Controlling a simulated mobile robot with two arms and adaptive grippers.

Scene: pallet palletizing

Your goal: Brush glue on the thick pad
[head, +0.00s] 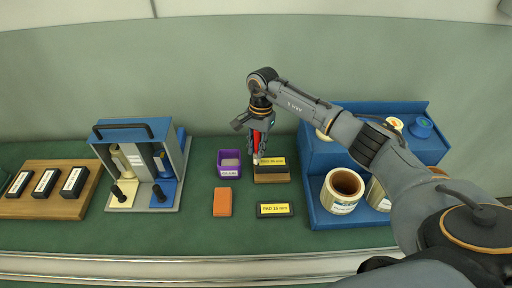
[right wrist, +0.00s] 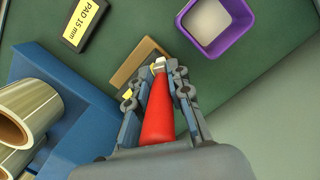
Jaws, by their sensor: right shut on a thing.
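The thick pad (head: 270,162) is a dark block with a yellow label, lying on a small brown wooden base (head: 272,179). In the right wrist view it is mostly hidden behind my gripper, with part of the wooden base (right wrist: 130,65) showing. My right gripper (head: 258,150) is shut on a red-handled brush (right wrist: 160,112), pointing down at the pad. The brush's pale tip is at or just above the pad's left end; I cannot tell if it touches. A purple glue box (head: 229,171) with pale contents stands just left of the pad. My left gripper is not in view.
A thinner pad labelled 15 mm (head: 274,210) and an orange block (head: 222,203) lie in front. A blue stand (head: 318,208) with rolls is at right. A grey and blue rack (head: 142,204) and a wooden board (head: 58,211) with dark blocks are at left.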

